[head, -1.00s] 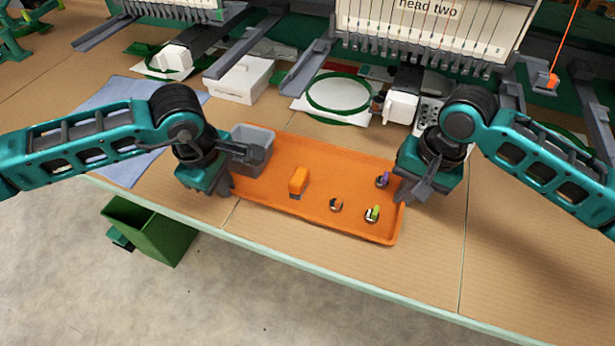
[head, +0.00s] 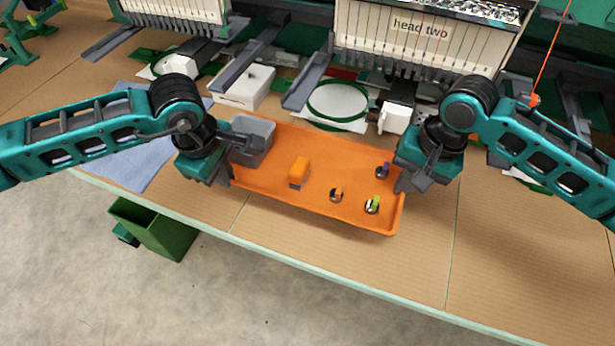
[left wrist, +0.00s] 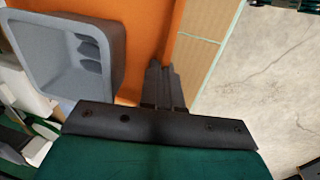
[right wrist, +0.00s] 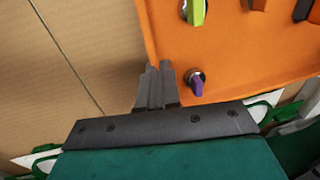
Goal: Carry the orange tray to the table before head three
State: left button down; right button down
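The orange tray (head: 330,150) is in front of the machine labelled "head two" (head: 422,26). It carries a grey open bin (head: 255,150) at its left end, an orange block-like item (head: 299,172) and small pieces with orange (head: 337,194), green (head: 372,204) and purple (head: 383,170) parts. My left gripper (head: 226,178) is closed at the tray's left edge; its fingers (left wrist: 163,85) sit together there. My right gripper (head: 404,185) is closed at the right edge, fingers (right wrist: 158,85) together on the rim. I cannot tell whether the tray touches the table. Head three is not identifiable.
The cardboard-coloured tabletop (head: 520,250) is clear to the right. A blue cloth (head: 130,165), a white box (head: 245,88) and a green hoop (head: 338,97) lie left and behind. A green bin (head: 155,228) stands below the table's front edge.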

aim_at(537, 273)
jog(key=k+l+u, duration=0.15)
jog(key=u, duration=0.4)
jog(key=k+l, duration=0.25)
jog(key=l+z, duration=0.1)
jog(key=z, duration=0.7)
jog(key=l+z, duration=0.15)
jog(key=z, duration=0.25)
jog(key=l+z, duration=0.1)
jog(key=z, duration=0.35)
